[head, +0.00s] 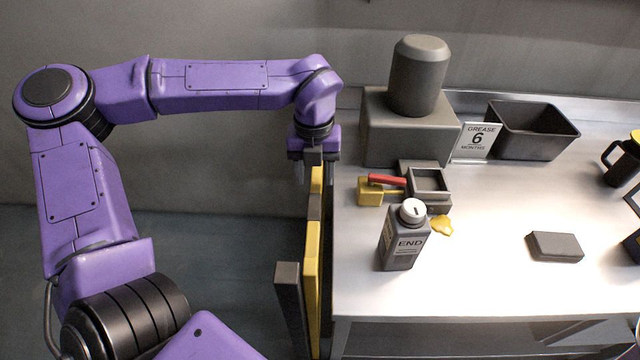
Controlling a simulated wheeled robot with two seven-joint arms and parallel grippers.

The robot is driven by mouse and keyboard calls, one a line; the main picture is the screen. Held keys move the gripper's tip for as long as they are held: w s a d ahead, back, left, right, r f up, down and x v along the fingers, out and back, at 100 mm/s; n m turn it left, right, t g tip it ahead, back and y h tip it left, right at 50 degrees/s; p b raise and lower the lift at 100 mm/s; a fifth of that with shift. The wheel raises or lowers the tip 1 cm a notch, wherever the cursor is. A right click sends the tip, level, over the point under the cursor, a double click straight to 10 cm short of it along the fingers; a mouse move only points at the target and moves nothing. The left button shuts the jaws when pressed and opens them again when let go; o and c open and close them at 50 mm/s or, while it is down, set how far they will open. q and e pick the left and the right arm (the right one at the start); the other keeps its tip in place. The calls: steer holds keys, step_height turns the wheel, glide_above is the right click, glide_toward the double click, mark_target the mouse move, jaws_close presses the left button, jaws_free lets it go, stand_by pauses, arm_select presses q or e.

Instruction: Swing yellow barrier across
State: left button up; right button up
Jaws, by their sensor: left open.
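The yellow barrier (312,265), a long bar with dark bands, runs along the left edge of the table, pointing away from me. A dark post (289,300) stands just left of its near part. My left gripper (311,168) points down at the far end of the barrier and is open. The barrier's far end shows just below it; I cannot tell whether they touch. The jaws partly hide this end. My right gripper is not in view.
The table (490,285) holds a grey bottle marked END (404,245), a small device with a red lever (387,180), a yellow spill (441,226), a dark block (555,246), a grey motor-like housing (410,125), a black bin (532,135) and a black mug (622,165). Floor left of the barrier is clear.

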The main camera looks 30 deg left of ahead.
mark_target(312, 187)
arm_select(q)
steer(key=f, duration=0.1)
steer(key=s+f, duration=0.1)
steer(key=f, duration=0.1)
steer(key=shift+f, duration=0.1)
steer(key=w+f, duration=0.2)
steer(key=f, duration=0.1)
steer(key=shift+f+p, duration=0.15)
steer(key=shift+p, duration=0.2)
steer(key=shift+s, duration=0.45)
steer(key=shift+s+r, duration=0.1)
steer(key=shift+r, duration=0.15)
steer(key=shift+c, duration=1.2)
steer(key=shift+f, duration=0.1)
jaws_close()
